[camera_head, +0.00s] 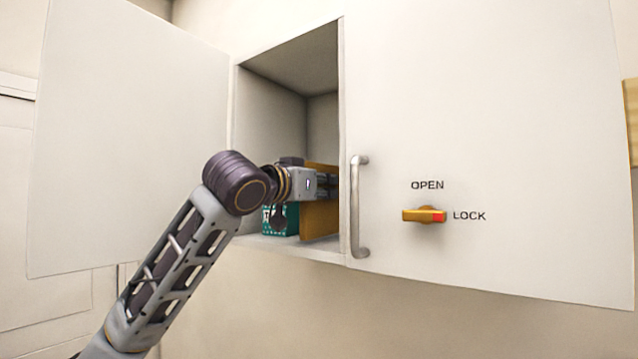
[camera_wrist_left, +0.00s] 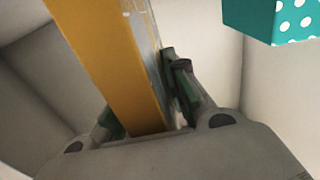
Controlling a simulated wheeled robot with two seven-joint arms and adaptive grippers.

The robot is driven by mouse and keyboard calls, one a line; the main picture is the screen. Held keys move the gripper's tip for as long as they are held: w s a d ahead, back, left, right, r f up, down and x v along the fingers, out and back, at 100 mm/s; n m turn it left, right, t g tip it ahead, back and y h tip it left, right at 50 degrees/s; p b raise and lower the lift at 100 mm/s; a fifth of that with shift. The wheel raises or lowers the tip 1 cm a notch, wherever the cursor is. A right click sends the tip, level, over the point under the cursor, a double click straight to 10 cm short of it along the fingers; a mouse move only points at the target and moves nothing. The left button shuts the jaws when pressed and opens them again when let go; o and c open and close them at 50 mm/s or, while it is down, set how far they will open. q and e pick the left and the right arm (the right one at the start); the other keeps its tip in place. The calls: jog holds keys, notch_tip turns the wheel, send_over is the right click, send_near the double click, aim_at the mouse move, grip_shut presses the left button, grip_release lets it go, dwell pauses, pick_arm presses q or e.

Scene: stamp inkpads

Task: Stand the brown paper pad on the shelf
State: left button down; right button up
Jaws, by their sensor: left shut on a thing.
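The brown paper pad (camera_head: 319,220) is inside the open cabinet, upright, just left of the closed door's edge. Its lower edge is close to the shelf (camera_head: 290,247); I cannot tell whether it touches. My left gripper (camera_head: 325,185) reaches into the cabinet and is shut on the pad. In the left wrist view the pad (camera_wrist_left: 108,55) shows a brown face and a pale, patterned side between the fingers of the left gripper (camera_wrist_left: 150,112). The closed door hides part of the gripper and pad. My right gripper is not in view.
A teal box with white dots (camera_head: 292,219) stands on the shelf left of the pad; it also shows in the left wrist view (camera_wrist_left: 262,18). The left door (camera_head: 130,140) is swung open.

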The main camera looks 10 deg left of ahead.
pick_arm(q)
jog(key=shift+w+d+f, duration=0.2)
jog(key=shift+w+d, duration=0.05)
jog(key=shift+w, duration=0.45)
jog(key=c, duration=1.3)
grip_release()
jog(key=shift+f, duration=0.1)
jog(key=v, duration=1.2)
